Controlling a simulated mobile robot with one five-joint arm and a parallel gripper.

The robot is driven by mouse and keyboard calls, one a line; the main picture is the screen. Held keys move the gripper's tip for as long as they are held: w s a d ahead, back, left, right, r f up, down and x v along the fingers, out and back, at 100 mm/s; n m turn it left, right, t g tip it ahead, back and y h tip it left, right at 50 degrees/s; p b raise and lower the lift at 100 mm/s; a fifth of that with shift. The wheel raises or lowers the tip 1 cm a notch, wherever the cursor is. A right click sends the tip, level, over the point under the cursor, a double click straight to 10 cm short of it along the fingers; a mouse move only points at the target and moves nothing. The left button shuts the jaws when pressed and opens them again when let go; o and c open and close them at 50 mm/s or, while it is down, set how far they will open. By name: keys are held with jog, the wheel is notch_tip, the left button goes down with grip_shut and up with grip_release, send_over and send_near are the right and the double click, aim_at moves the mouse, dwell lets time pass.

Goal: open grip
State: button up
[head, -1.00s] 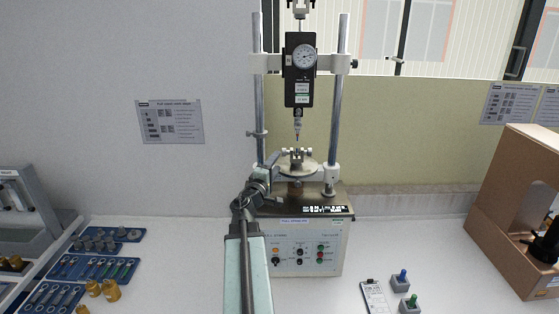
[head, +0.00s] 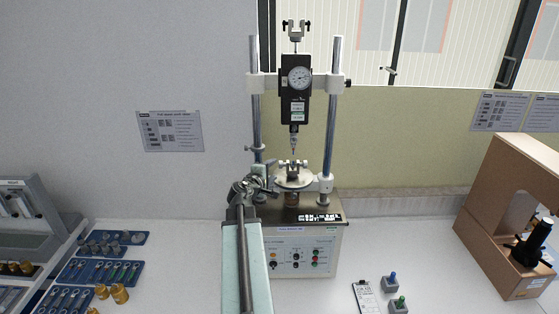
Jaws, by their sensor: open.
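A test stand (head: 292,240) with a dark top plate and a front panel of knobs and buttons stands on the bench in the head view. Its round pale stage (head: 294,184) carries a small metal grip (head: 293,168) with side screws. A black force gauge (head: 296,90) with a round dial hangs above on two columns, its pointed tip over the grip. My gripper (head: 262,183) is open at the left edge of the stage, near the grip's left side. My own arm hides part of the stand. Whether my fingers touch anything is too small to tell.
Blue trays (head: 104,272) with small metal parts and brass weights (head: 119,293) lie at left. A brown box (head: 495,225) stands at right. A clipboard (head: 367,297) and two small switch boxes (head: 390,284) lie at front right. Bench between stand and box is mostly clear.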

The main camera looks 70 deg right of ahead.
jog(key=b+x, duration=0.1)
jog(key=x, duration=0.6)
jog(key=shift+d+f+b, duration=0.2)
jog(key=shift+d+b, duration=0.1)
jog(key=shift+d, duration=0.1)
jog(key=shift+a, duration=0.1)
jog(key=shift+c, duration=0.2)
grip_shut()
jog(key=shift+f+b, duration=0.25)
jog(key=shift+b, duration=0.4)
jog(key=h+b, duration=0.1)
jog(key=b, duration=0.2)
jog(key=shift+f+m+h, duration=0.25)
jog(key=shift+m+h, duration=0.05)
jog(key=shift+h, duration=0.1)
jog(key=h+b, duration=0.1)
jog(key=b, duration=0.3)
jog(key=shift+r+m+h, duration=0.15)
jog(key=shift+m+h, duration=0.25)
jog(key=shift+w+r+h, duration=0.1)
jog(key=shift+r+h, duration=0.2)
jog(key=shift+r, duration=0.1)
